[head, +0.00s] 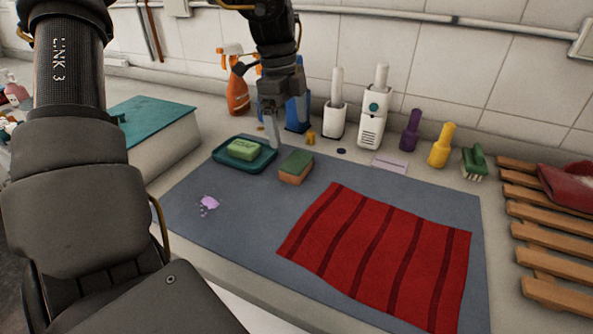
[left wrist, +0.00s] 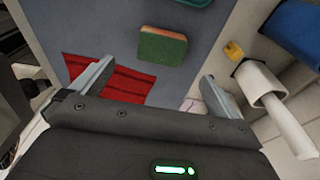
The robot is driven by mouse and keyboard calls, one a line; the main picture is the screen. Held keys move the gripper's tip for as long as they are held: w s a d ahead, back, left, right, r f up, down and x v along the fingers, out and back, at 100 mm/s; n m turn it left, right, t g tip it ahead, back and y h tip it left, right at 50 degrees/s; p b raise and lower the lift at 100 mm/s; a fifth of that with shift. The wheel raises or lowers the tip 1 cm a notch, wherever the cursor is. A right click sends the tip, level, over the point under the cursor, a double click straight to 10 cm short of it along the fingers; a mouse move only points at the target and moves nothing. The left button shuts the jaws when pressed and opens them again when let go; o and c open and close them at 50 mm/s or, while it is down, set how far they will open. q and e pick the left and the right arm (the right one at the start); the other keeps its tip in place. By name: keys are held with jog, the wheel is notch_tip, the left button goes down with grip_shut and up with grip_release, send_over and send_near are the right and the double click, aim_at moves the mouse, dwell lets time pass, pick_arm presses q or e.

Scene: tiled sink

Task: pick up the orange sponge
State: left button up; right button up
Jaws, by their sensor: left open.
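The orange sponge (head: 295,170) has a green top layer and an orange lower side. It lies on the grey-blue mat (head: 235,218), just right of the teal soap tray. In the left wrist view the sponge (left wrist: 162,47) lies beyond the fingertips, between the lines of the two fingers, with its green face showing most. My left gripper (head: 270,130) points down behind the sponge and the soap tray, apart from both. In the left wrist view its two fingers (left wrist: 158,82) are wide apart with nothing between them. My right gripper is not in view.
A green soap bar (head: 242,149) sits on the teal tray (head: 262,160). A red striped cloth (head: 375,255) covers the mat's front right. Bottles, white brush holders (head: 370,125) and a yellow bottle (head: 441,146) line the wall. A wooden rack (head: 550,235) stands right.

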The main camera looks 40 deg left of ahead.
aim_at(296, 161)
pick_arm(q)
jog(key=f, duration=0.3)
jog(key=d+f, duration=0.1)
jog(key=f, duration=0.2)
jog(key=w+f, duration=0.1)
jog(key=f, duration=0.3)
jog(key=shift+d+f, duration=0.1)
jog(key=shift+d, duration=0.15)
jog(key=shift+s, duration=0.1)
jog(key=c, duration=1)
